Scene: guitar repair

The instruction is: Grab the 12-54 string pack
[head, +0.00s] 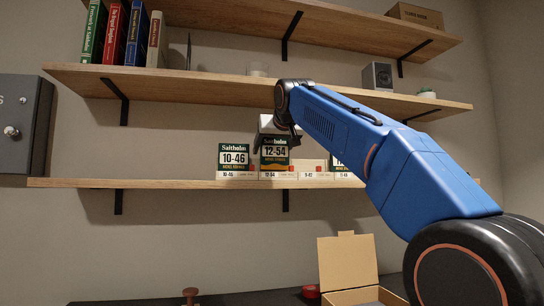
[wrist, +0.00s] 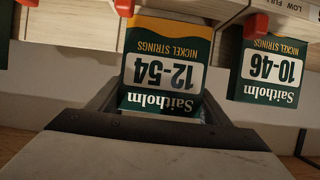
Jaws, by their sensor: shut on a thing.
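The 12-54 string pack (head: 274,153) is a dark green and white pack with a gold band, standing on the lowest wall shelf. In the wrist view the 12-54 pack (wrist: 163,68) appears upside down, between the fingers of my gripper (wrist: 160,105). My gripper (head: 276,140) reaches it from above and is shut on its top part. The pack's lower end is by its shelf box; I cannot tell whether it is clear of it. The 10-46 pack (head: 234,157) stands just left of it, and shows at the right in the wrist view (wrist: 270,67).
The lowest shelf (head: 150,184) also holds another pack (head: 340,163), partly hidden behind my arm. The shelf above (head: 220,90) is close over my wrist. An open cardboard box (head: 347,265) stands on the dark bench below. The shelf's left part is free.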

